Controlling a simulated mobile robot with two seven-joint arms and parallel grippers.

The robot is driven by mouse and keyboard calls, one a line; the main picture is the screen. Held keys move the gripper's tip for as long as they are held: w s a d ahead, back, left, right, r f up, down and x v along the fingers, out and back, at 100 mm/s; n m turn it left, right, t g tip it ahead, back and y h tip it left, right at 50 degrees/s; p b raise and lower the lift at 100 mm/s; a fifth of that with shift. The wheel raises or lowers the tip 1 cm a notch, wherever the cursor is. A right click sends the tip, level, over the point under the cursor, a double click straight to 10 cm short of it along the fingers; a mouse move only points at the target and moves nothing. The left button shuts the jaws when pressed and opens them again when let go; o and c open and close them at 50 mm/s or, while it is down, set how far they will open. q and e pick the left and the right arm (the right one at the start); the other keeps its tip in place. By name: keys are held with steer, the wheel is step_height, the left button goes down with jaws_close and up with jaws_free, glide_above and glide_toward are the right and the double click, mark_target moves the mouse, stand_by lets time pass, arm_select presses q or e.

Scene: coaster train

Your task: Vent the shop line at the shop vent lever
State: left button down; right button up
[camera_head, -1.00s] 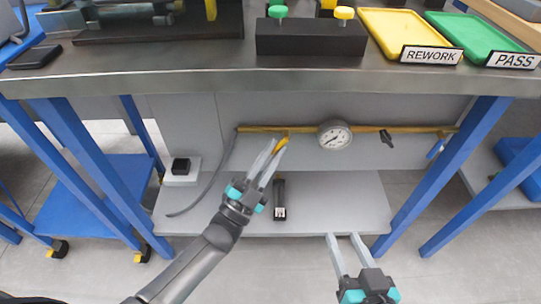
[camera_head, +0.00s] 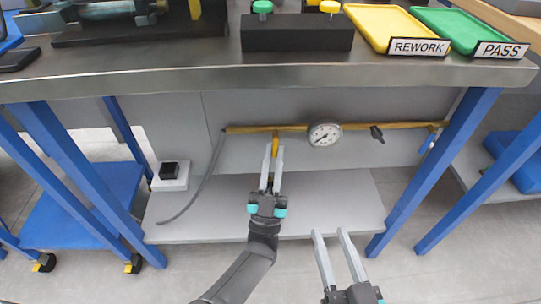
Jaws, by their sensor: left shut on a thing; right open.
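A brass-coloured pipe (camera_head: 250,129) runs along the panel under the bench. A yellow lever (camera_head: 276,141) hangs from it, pointing about straight down, left of the round gauge. My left gripper (camera_head: 272,150) is shut on the lower part of this lever, its fingers pointing up and partly hiding it. No readable label shows whether it is the shop vent lever. A blue lever (camera_head: 427,143) sits at the pipe's right end, and a black handle (camera_head: 377,133) between it and the gauge (camera_head: 324,134). My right gripper (camera_head: 331,231) is open and empty in front of the lower shelf.
The steel bench top (camera_head: 300,75) overhangs the pipe. Blue legs (camera_head: 440,165) stand on both sides. The lower shelf (camera_head: 335,200) is mostly bare, with a black-topped box (camera_head: 170,175) at its left. A grey hose (camera_head: 207,180) hangs from the pipe's left end.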

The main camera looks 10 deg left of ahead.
arm_select(q)
steer(key=shift+d+n+y, duration=0.15)
steer(key=shift+n+y, duration=0.75)
steer(key=c, duration=0.9)
jaws_free()
steer(key=shift+o, duration=0.2)
steer(key=v, duration=0.7)
steer(key=shift+f, duration=0.2)
steer(key=shift+s, duration=0.15)
